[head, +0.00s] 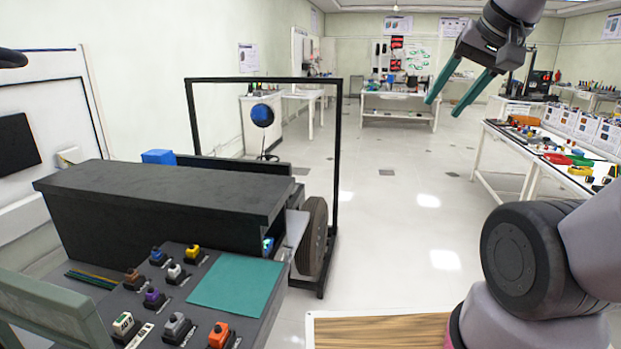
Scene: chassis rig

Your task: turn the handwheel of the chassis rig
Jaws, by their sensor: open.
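The chassis rig (165,195) is a long dark grey box at left. A dark brown round wheel (313,238) stands upright at its right end, seen nearly edge-on. It is the only wheel shape I see on the rig; I cannot tell for sure that it is the handwheel. My gripper (444,107) is at upper right, high in the air, with two green fingers apart and nothing between them. It is well clear of the rig and the wheel.
A sloped panel with several coloured switches (175,272) and a teal pad (236,284) sits in front of the rig. A black frame (336,160) rises behind the wheel. A cluttered white table (487,178) is at right. The floor between is clear.

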